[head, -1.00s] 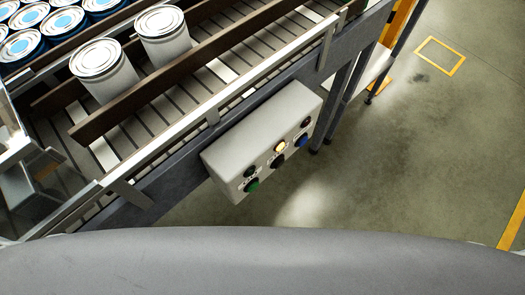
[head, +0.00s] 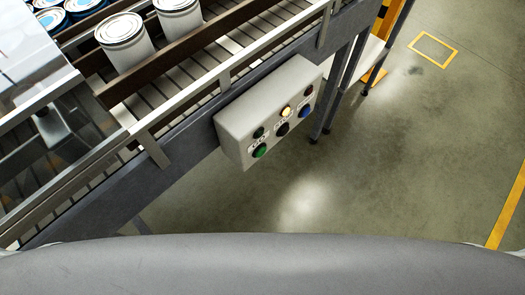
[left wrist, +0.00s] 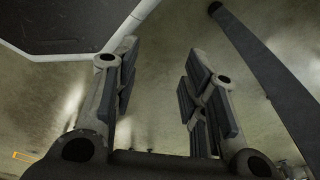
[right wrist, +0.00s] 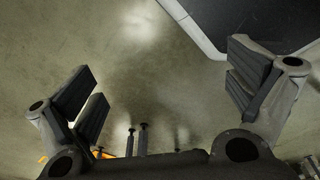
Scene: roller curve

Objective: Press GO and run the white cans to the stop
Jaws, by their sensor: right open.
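Two white cans (head: 126,42) (head: 179,15) with silvery lids stand upright between brown guide rails on the roller conveyor (head: 150,105), at the upper left of the head view. A pale grey control box (head: 240,118) hangs on the conveyor's near side. It carries a green button (head: 260,151), a black button (head: 282,129) and a blue button (head: 305,111). The lamp (head: 286,111) above the black button glows pale yellow; labels are too small to read. My left gripper (left wrist: 160,65) is open and empty. My right gripper (right wrist: 163,65) is open and empty, fingers wide apart. Neither gripper shows in the head view.
Several blue-lidded cans (head: 52,18) stand at the top left. A clear panel with metal framing (head: 60,115) covers the conveyor's left part. Dark legs (head: 340,90) hold up the conveyor's right part. The concrete floor (head: 400,150) right of the box is open, with yellow markings (head: 433,48).

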